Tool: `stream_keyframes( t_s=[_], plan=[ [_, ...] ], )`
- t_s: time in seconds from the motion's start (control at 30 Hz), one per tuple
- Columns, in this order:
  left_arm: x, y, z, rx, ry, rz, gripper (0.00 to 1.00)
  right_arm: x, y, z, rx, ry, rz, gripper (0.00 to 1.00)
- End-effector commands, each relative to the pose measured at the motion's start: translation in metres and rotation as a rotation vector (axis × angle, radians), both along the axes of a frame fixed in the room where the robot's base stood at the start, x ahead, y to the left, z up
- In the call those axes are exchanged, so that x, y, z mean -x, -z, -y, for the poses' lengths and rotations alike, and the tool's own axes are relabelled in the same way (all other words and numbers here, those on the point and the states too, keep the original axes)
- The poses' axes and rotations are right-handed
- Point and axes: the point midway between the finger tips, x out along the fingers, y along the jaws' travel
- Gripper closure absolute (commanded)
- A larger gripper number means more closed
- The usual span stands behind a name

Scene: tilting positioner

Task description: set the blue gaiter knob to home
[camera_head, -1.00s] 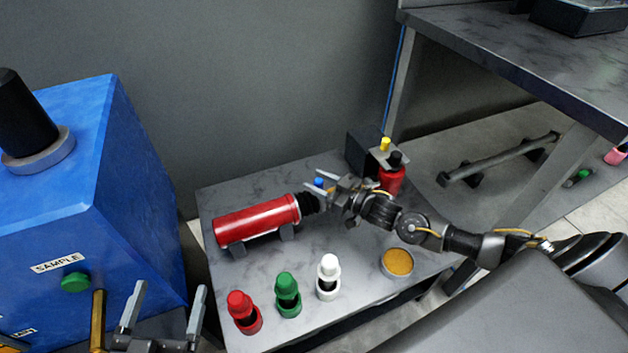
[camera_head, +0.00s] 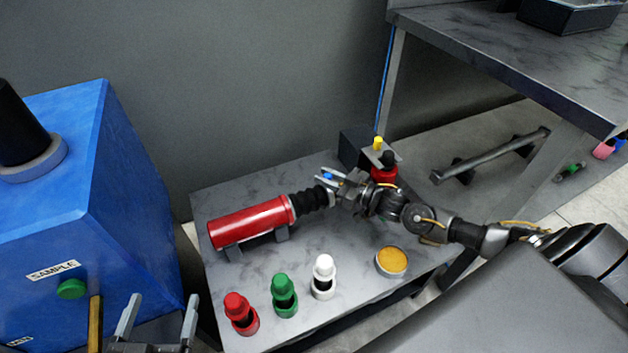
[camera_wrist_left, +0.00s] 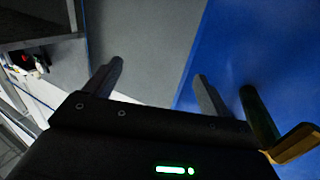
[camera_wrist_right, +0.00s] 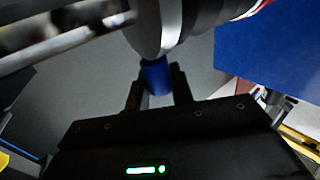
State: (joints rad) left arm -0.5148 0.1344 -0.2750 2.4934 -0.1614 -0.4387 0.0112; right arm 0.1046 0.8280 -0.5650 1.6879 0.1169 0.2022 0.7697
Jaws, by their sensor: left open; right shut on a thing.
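The blue gaiter knob (camera_head: 328,176) is at the right end of a black ribbed gaiter (camera_head: 310,199), which joins a red cylinder (camera_head: 248,222) lying in a cradle on the low table. My right gripper (camera_head: 332,180) is at the knob. In the right wrist view the blue knob (camera_wrist_right: 156,77) sits between the two fingers, below a grey round end piece (camera_wrist_right: 155,25), and the fingers are shut on it. My left gripper (camera_head: 158,318) is open and empty in front of the blue cabinet; its spread fingers show in the left wrist view (camera_wrist_left: 158,88).
Red (camera_head: 238,312), green (camera_head: 284,295) and white (camera_head: 323,277) knobs stand along the table's front. An amber-topped disc (camera_head: 391,261) is to their right. A blue cabinet (camera_head: 130,200) is at left.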

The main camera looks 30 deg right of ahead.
Motion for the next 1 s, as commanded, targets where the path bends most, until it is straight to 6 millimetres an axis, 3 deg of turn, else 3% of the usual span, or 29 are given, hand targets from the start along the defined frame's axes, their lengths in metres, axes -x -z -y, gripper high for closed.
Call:
stream_keyframes(
  t_s=[0.1, 0.2, 0.53, 0.57, 0.7, 1.0],
  plan=[
    [-0.001, 0.007, -0.004, -0.02, -0.013, -0.045, 0.17, 0.0, 0.001, 0.026, 0.004, 0.003, -0.003, 1.0],
    [-0.001, 0.011, -0.006, -0.03, -0.018, -0.065, 0.17, 0.001, 0.001, 0.037, 0.002, 0.001, -0.003, 1.0],
    [-0.001, 0.012, -0.007, -0.032, -0.02, -0.071, 0.17, 0.001, 0.001, 0.04, 0.0, -0.001, -0.002, 1.0],
    [-0.001, 0.012, -0.007, -0.032, -0.02, -0.071, 0.17, 0.001, 0.001, 0.04, 0.0, -0.001, -0.002, 0.76],
    [-0.001, 0.012, -0.006, -0.032, -0.019, -0.072, 0.17, 0.001, 0.001, 0.04, 0.0, -0.001, -0.002, 0.57],
    [-0.001, 0.012, -0.006, -0.033, -0.019, -0.072, 0.17, 0.0, -0.001, 0.04, 0.0, 0.0, -0.001, 0.57]
  ],
)
